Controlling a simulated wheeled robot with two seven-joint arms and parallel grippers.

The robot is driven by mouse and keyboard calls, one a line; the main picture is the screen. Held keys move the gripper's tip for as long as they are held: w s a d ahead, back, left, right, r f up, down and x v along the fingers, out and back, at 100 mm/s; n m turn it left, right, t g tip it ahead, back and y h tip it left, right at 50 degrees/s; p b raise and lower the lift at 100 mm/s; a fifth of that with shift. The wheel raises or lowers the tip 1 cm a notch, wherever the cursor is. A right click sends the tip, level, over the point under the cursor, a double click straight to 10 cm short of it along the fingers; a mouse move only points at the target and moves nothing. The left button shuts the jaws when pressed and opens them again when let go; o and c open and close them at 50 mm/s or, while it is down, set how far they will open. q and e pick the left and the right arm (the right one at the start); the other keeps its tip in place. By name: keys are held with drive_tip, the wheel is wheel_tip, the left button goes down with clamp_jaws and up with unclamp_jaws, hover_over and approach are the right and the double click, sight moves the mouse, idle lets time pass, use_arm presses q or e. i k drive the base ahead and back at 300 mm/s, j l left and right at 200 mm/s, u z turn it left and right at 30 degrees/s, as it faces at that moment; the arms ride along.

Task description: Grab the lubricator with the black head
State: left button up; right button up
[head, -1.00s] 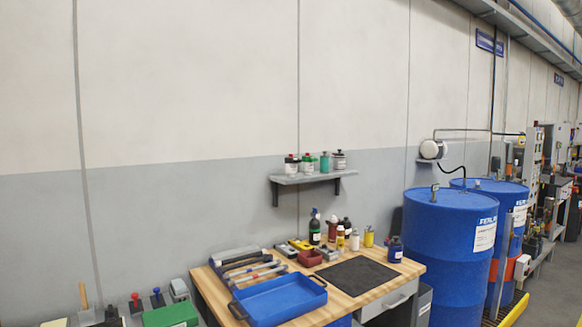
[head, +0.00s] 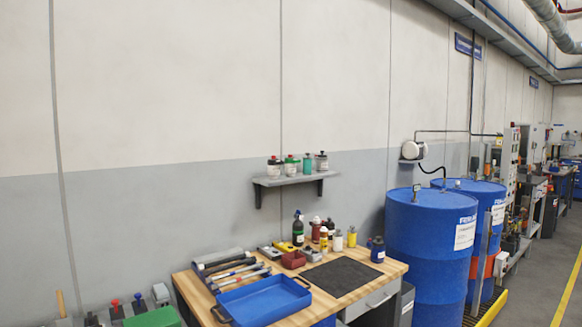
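A wall shelf (head: 296,180) holds several small lubricator-like containers. A taller dark bottle with a black top (head: 298,229) stands at the back of the wooden workbench (head: 382,275) below. At this size I cannot tell for sure which is the lubricator with the black head. Neither of my grippers is in view.
The bench carries a blue tray (head: 262,302), hand tools, a red bin (head: 293,260), a black mat (head: 342,276) and several small bottles. Blue drums (head: 428,250) stand right of the bench. A green box (head: 153,317) is at lower left. Open floor (head: 545,300) lies far right.

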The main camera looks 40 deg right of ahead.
sight(273, 166)
drive_tip(key=l+u, duration=0.35)
drive_tip(key=l, duration=1.25)
